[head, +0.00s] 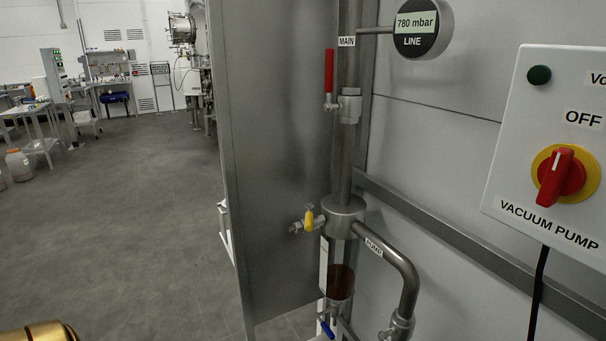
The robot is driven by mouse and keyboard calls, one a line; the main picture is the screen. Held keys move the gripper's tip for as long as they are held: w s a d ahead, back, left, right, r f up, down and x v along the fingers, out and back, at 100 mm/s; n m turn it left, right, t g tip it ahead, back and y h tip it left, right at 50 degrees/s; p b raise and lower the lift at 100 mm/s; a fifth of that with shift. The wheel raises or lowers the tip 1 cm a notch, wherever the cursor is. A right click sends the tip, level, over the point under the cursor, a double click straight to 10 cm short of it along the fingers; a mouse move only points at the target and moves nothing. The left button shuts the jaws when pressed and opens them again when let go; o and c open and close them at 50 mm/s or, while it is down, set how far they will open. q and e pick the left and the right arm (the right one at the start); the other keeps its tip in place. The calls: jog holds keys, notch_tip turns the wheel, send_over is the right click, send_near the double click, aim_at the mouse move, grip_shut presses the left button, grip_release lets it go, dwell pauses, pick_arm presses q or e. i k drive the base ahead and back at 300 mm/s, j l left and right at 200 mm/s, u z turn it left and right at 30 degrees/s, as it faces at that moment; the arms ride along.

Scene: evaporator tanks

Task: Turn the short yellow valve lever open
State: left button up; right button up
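The short yellow valve lever (309,218) sits on a small metal side valve that sticks out to the left of a round metal pot (344,216) on the vertical pipe. The lever looks roughly upright, across the line of its side stub. Nothing touches it. Neither gripper shows in the head view. Only a rounded gold part, likely of my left arm, shows at the bottom left corner, well apart from the lever.
A red lever (329,71) stands upright beside the MAIN pipe above. A blue lever (327,329) is below, under a jar of brown liquid (340,282). The gauge (421,27) reads 780 mbar. A vacuum pump switch box (530,150), at OFF, is right. Left floor is open.

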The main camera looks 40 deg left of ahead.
aim_at(309, 223)
jog(key=u, duration=1.25)
